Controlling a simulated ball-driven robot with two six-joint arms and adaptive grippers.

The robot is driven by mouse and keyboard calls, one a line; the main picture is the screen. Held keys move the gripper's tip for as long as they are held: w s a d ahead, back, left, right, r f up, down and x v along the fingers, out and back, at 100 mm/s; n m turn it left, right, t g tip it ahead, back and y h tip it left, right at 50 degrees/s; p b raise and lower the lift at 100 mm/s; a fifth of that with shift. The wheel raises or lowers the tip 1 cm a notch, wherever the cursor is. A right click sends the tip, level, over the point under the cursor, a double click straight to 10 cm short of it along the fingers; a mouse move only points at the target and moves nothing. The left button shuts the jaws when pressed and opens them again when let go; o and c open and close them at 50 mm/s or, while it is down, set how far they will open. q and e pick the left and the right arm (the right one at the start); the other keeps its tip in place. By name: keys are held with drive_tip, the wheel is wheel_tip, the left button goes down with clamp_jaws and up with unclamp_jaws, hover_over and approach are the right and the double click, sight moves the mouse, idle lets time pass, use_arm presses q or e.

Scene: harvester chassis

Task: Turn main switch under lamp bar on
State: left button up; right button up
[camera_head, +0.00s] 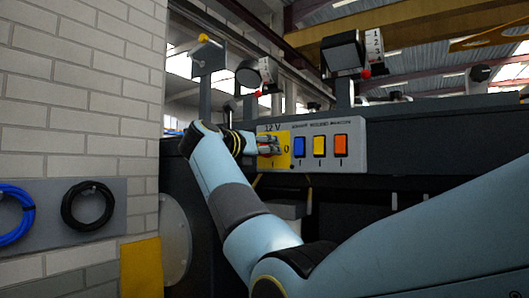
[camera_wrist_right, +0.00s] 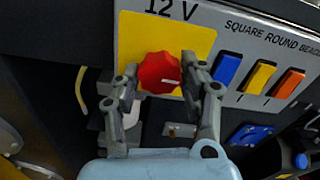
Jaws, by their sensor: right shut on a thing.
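The main switch is a red rotary knob (camera_wrist_right: 157,72) on a yellow plate (camera_wrist_right: 205,42) marked 12 V, on the left end of a grey switch panel (camera_head: 350,128). A small white mark on the knob's lower right side points roughly to the right in the right wrist view. My right gripper (camera_wrist_right: 160,74) is shut on the knob, one finger on each side. In the head view my right gripper (camera_head: 268,145) covers most of the knob. My left gripper is not in view.
Blue (camera_head: 299,147), yellow (camera_head: 319,146) and orange (camera_head: 341,145) rocker switches sit just right of the yellow plate. Lamps stand above the panel, including a square one (camera_head: 343,51) and a round one (camera_head: 248,73). A brick wall (camera_head: 90,110) with coiled cables is on the left.

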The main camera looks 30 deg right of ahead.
drive_tip(key=m+b, duration=1.6)
drive_tip(key=m, duration=0.1)
drive_tip(key=shift+w+b, duration=0.1)
drive_tip(key=shift+b, duration=0.3)
drive_tip(key=shift+m, duration=0.4)
drive_tip(key=o, duration=1.2)
drive_tip(key=v, duration=1.2)
drive_tip(key=shift+f, duration=0.1)
